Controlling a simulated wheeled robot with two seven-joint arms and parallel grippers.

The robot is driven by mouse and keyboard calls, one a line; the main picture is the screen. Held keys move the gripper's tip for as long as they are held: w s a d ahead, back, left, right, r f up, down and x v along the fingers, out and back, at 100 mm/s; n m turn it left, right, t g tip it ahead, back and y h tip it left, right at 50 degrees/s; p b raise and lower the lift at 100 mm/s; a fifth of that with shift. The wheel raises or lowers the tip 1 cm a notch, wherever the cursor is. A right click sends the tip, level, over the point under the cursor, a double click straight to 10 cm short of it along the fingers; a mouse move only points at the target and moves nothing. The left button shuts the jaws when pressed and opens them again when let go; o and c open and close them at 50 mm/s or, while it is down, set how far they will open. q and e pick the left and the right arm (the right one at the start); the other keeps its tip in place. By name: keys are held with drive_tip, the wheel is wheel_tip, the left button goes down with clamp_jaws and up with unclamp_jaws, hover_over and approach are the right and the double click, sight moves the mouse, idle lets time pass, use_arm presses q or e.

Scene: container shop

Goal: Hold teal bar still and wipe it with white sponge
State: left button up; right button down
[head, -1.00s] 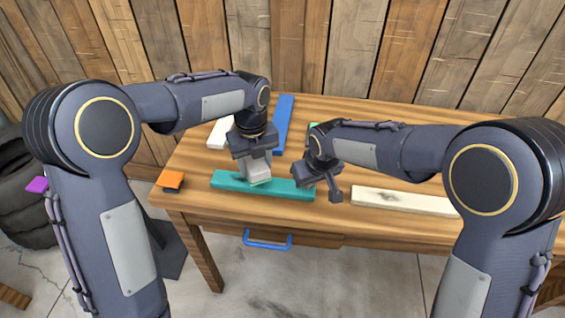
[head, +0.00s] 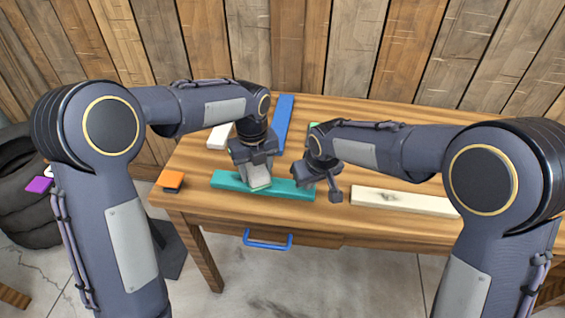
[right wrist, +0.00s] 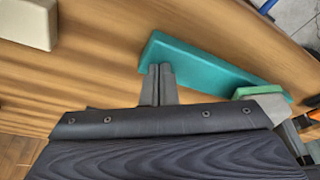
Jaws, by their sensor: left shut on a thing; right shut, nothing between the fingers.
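The teal bar (head: 225,183) lies flat along the table's front left; it also shows in the right wrist view (right wrist: 195,62). My left gripper (head: 257,174) points down over its middle, shut on a small sponge (head: 260,186).
A stained cream bar (head: 405,201) lies to the right on the table (head: 190,205). A blue bar (head: 284,112) and a white piece (head: 218,136) lie behind. An orange block (head: 171,179) sits at the left corner. A purple piece (head: 39,185) rests on tyres (head: 30,220).

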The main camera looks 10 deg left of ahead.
sight(228, 178)
use_arm(q)
drive_tip(key=shift+f, duration=1.05)
use_arm(e)
drive_tip(key=shift+s+d+f, duration=0.1)
drive_tip(key=shift+s+f, duration=0.1)
drive_tip(key=shift+f, duration=0.1)
use_arm(q)
drive_tip(key=shift+a+r, duration=0.15)
drive_tip(key=shift+a, duration=1.85)
drive_tip(key=shift+w+a, duration=0.1)
drive_tip(key=shift+a, duration=1.95)
drive_tip(key=shift+d+f, duration=0.15)
drive_tip(key=shift+d, duration=1.1)
drive_tip(key=shift+d+f, duration=0.1)
drive_tip(key=shift+d, duration=2.8)
drive_tip(key=shift+r, duration=0.1)
drive_tip(key=shift+a+r, duration=0.1)
drive_tip(key=shift+r, duration=2.95)
